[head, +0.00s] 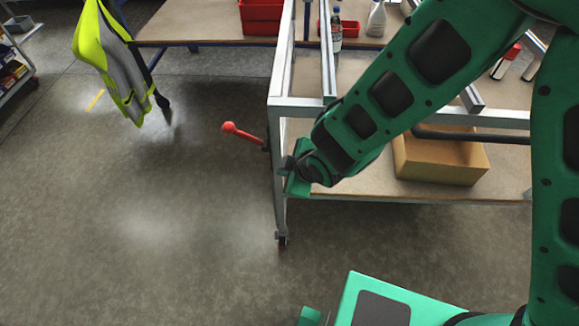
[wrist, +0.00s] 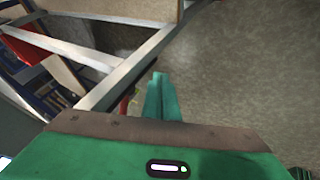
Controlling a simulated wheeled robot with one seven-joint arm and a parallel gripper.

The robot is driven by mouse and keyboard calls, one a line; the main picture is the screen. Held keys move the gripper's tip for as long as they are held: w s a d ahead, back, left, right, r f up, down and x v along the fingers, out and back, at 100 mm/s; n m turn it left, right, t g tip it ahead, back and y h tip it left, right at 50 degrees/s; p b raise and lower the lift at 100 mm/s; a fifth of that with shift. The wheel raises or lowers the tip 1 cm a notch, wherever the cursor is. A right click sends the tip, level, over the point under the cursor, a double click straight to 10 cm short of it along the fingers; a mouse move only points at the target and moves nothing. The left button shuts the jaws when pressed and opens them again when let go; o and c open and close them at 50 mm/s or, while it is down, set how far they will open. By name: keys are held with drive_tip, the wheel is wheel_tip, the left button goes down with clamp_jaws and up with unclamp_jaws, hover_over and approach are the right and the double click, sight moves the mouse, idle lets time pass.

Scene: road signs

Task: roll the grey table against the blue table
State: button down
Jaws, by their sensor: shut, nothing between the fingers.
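The grey table (head: 400,112) is a metal frame on casters with a lower wooden shelf, at the right in the head view. A caster (head: 282,238) shows under its near left leg. Its frame also crosses the wrist view (wrist: 128,72). A red lever with a ball end (head: 242,133) sticks out left from that leg. The blue table (head: 180,42), with a wooden top and blue legs, stands behind at the top. My gripper (head: 290,172) is shut and empty beside the near left leg; I cannot tell if it touches. Its fingers also show in the wrist view (wrist: 160,95).
A red crate (head: 261,17) sits on the blue table. A cardboard box (head: 440,158) and bottles (head: 336,30) are on or behind the grey table. A yellow safety vest (head: 115,65) hangs at the left. The floor (head: 130,215) left of the grey table is clear.

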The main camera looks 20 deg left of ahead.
sight(277, 161)
drive_tip(key=shift+w+a+f, duration=0.3)
drive_tip(key=shift+w+a, duration=0.1)
drive_tip(key=shift+w, duration=0.35)
drive_tip(key=shift+w+a+f, duration=0.35)
drive_tip(key=shift+w+a, duration=0.1)
drive_tip(key=shift+w, duration=0.35)
drive_tip(key=shift+w+a+f, duration=0.3)
drive_tip(key=shift+w+a, duration=0.1)
drive_tip(key=shift+w, duration=0.35)
